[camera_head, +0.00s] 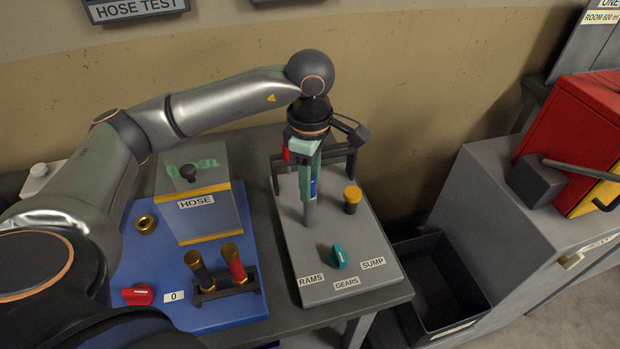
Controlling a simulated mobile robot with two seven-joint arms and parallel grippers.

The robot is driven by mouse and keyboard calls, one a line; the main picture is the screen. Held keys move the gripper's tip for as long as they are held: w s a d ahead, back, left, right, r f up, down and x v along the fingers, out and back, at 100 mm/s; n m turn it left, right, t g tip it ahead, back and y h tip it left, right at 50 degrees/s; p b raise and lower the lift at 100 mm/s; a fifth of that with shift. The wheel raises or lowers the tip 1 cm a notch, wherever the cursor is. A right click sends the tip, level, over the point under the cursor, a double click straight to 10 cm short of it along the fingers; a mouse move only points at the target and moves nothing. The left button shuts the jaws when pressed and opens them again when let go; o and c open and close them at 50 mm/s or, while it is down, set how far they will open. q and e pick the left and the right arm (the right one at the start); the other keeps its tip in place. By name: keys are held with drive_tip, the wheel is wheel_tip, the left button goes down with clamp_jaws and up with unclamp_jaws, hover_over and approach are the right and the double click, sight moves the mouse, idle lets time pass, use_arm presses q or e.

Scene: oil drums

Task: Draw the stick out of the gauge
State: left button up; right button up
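My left gripper (312,190) points straight down over the grey panel (350,268) marked RAMS, GEARS and SUMP. Its pale green fingers are close together around a short grey upright post or tube (309,214), with a small blue part showing between them. The fingers cover most of what is there, so I cannot tell the stick from the gauge, or whether the fingers grip or only surround it. My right gripper is not in view.
A dark rack with a red-handled item (286,154) stands behind the gripper. A yellow-capped post (352,198) and green knob (338,256) are on the panel. The blue HOSE unit (205,205) is left. A dark open bin (440,285) and red box (572,140) are right.

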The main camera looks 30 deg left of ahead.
use_arm(q)
clamp_jaws()
drive_tip(key=shift+r, duration=0.2)
drive_tip(key=shift+r, duration=0.35)
drive_tip(key=shift+r+p, duration=0.55)
idle(0.6)
drive_tip(key=shift+r+p, duration=2.35)
drive_tip(key=shift+r, duration=2.7)
